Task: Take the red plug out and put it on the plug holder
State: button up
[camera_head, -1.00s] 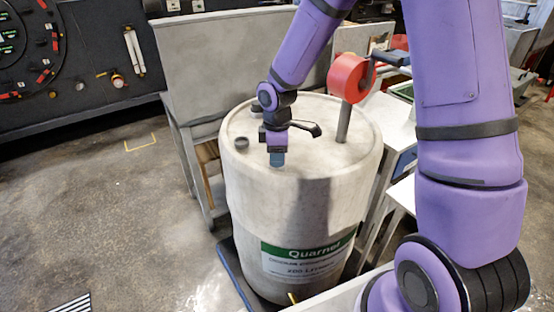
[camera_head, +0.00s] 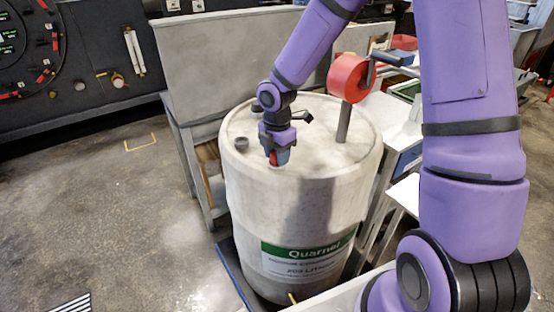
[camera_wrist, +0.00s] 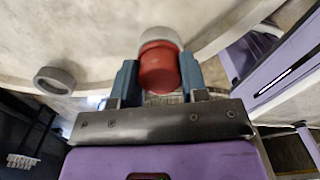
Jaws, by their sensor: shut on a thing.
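The red plug (camera_wrist: 159,68) sits between the two blue fingers of my gripper (camera_wrist: 159,82) in the wrist view. My gripper is shut on it. A pale grey round rim (camera_wrist: 165,36) shows just beyond the plug. I cannot tell whether the plug is still seated in its hole or clear of it. In the head view my gripper (camera_head: 277,157) is low over the front of the white drum top (camera_head: 310,180), with a little of the red plug (camera_head: 284,157) showing. No plug holder can be identified for certain.
A short grey ring (camera_head: 241,143) stands on the drum top left of my gripper; it also shows in the wrist view (camera_wrist: 53,80). A red crank pump (camera_head: 350,78) on a post rises at the right. Grey panels and a white bench stand behind.

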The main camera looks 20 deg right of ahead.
jog(key=shift+n, duration=0.3)
jog(key=o, duration=1.1)
jog(key=shift+c, duration=0.4)
